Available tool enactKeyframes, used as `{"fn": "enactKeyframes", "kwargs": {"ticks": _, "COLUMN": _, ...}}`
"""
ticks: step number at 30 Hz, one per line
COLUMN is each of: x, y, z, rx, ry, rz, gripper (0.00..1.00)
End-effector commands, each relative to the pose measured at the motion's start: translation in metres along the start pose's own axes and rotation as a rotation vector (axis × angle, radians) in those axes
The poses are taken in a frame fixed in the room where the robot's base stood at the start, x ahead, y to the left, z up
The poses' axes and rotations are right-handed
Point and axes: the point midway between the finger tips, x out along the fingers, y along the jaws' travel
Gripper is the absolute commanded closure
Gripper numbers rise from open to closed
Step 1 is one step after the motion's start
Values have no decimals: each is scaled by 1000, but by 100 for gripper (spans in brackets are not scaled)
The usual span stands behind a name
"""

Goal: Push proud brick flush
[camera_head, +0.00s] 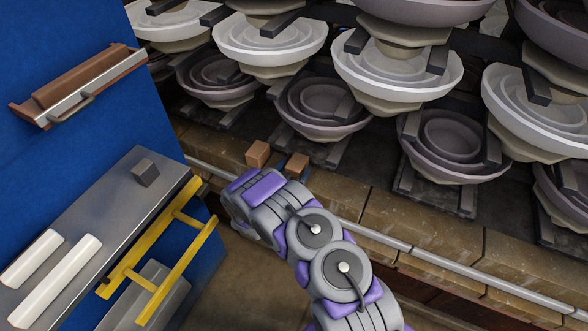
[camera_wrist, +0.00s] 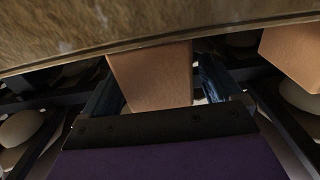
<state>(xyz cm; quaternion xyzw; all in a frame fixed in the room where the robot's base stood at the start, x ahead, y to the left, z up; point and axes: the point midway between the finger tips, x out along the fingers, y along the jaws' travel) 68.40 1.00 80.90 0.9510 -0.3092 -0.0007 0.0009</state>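Two small orange-brown bricks stand up near the ledge in the head view, a left brick (camera_head: 258,153) and a right brick (camera_head: 297,165) partly hidden by my arm. In the wrist view one brick (camera_wrist: 152,78) stands between the fingers of my gripper (camera_wrist: 157,75). The fingers are spread, one on each side of it. Contact with the brick is not clear. Another brick (camera_wrist: 293,50) shows at the upper right of the wrist view.
A ledge of stone blocks (camera_head: 400,222) with a metal rail (camera_head: 470,277) crosses in front of stacked insulator bowls (camera_head: 400,75). At left stand a blue cabinet (camera_head: 60,70), a grey worktop (camera_head: 110,205) with a dark cube (camera_head: 145,173), and a yellow handrail (camera_head: 180,268).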

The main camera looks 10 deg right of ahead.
Motion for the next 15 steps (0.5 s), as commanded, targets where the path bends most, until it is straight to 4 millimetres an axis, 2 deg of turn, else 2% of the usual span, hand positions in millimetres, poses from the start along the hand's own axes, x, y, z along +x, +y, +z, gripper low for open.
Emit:
{"fn": "enactKeyframes", "kwargs": {"ticks": 2, "x": 0, "y": 0, "z": 0, "rx": 0, "ry": 0, "rz": 0, "gripper": 16}}
{"fn": "enactKeyframes", "kwargs": {"ticks": 15, "x": 0, "y": 0, "z": 0, "rx": 1, "ry": 0, "rz": -1, "gripper": 58}}
